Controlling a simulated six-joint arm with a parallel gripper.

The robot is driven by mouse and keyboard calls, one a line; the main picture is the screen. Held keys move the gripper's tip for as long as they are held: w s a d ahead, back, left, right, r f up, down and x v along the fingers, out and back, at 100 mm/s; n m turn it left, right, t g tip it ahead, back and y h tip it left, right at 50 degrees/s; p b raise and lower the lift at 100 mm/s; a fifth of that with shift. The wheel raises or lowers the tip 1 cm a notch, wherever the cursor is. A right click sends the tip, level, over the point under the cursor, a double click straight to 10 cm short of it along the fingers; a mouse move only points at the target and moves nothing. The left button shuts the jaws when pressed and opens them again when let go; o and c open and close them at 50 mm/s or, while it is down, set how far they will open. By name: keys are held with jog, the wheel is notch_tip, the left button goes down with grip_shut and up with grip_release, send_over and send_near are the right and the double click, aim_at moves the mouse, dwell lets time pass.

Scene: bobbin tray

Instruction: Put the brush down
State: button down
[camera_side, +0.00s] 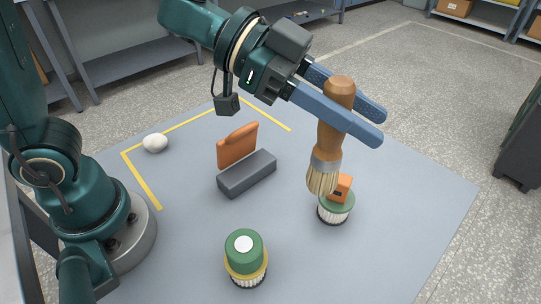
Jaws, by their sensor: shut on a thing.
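The brush (328,145) has a wooden handle, a metal ferrule and pale bristles. It hangs upright with its bristles down. My gripper (368,122) is shut on the upper part of the brush handle, with a blue finger on each side. In this view the bristles overlap a green-topped round thing (327,208) with an orange block (344,186) on it. I cannot tell whether the bristles touch them.
A green and yellow bobbin-like piece (245,260) stands at the front. A dark grey block (247,175) with an upright orange piece (238,146) is in the middle. A white lump (155,143) lies at left. The table's right side (420,190) is clear.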

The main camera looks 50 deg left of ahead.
jog(key=w+a+r+n+t+y, duration=0.1)
jog(key=w+a, duration=0.3)
jog(key=a, duration=0.4)
jog(key=w+a+n+t, duration=0.1)
jog(key=w+a, duration=0.3)
jog(key=a, duration=0.4)
jog(key=s+a+f+n+t+y, duration=0.2)
jog(key=a+n+t+y, duration=0.25)
jog(key=a, duration=1.55)
jog(key=w+d+f, duration=0.7)
jog(key=d+f, duration=0.2)
jog(key=f, duration=0.1)
jog(key=shift+f, duration=0.15)
jog(key=shift+f+n+g, duration=0.1)
jog(key=shift+n+g, duration=0.15)
jog(key=c, duration=0.5)
grip_release()
